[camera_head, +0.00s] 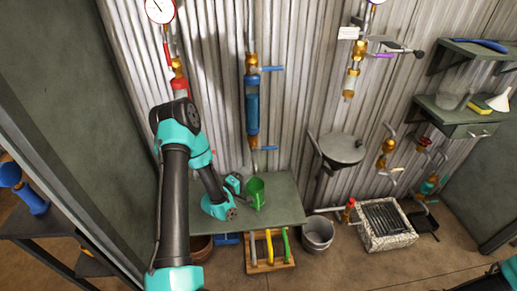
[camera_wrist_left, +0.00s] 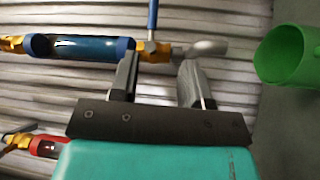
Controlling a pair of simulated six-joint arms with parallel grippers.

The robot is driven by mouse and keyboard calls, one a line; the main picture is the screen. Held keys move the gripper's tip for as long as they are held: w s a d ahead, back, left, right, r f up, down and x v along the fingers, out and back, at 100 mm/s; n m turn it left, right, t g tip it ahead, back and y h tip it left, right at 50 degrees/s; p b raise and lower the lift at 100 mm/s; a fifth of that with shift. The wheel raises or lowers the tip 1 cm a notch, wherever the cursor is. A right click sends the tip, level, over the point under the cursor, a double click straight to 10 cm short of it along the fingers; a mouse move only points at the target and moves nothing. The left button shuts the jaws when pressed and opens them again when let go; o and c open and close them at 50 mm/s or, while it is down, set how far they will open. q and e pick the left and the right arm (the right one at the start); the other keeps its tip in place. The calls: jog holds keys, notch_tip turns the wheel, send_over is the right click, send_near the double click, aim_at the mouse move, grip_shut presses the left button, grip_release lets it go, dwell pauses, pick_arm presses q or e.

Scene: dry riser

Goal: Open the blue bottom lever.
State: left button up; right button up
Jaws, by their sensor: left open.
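The blue bottom lever (camera_head: 268,148) sticks out to the right, across the pipe, from the brass valve below the blue cylinder (camera_head: 252,104). In the left wrist view this lever (camera_wrist_left: 152,16) points up from its brass fitting (camera_wrist_left: 152,50), just beyond my fingertips. My left gripper (camera_head: 238,182) is low in front of the wall, below the lever and beside the green mug. In the wrist view its fingers (camera_wrist_left: 161,68) are apart with nothing held between them. I cannot tell whether they touch the fitting. My right gripper is out of view.
A similar blue top lever (camera_head: 272,68) sits above the cylinder. The green mug (camera_head: 256,193) stands on the bench (camera_head: 285,205) close to my left gripper. A red-banded riser (camera_head: 179,80) is on the left, partly behind my arm.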

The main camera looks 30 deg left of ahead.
aim_at(268, 148)
pick_arm(q)
jog(key=shift+s+a+r+t, duration=0.15)
jog(key=shift+a+r+t, duration=0.15)
jog(key=shift+a, duration=0.1)
jog(key=w, duration=0.5)
jog(key=w+d+r, duration=0.1)
jog(key=w, duration=0.5)
jog(key=w+r, duration=0.1)
jog(key=w, duration=0.5)
jog(key=shift+w+d+r, duration=0.1)
jog(key=shift+d+r, duration=0.05)
jog(key=shift+d, duration=0.1)
jog(key=shift+c, duration=0.4)
grip_shut()
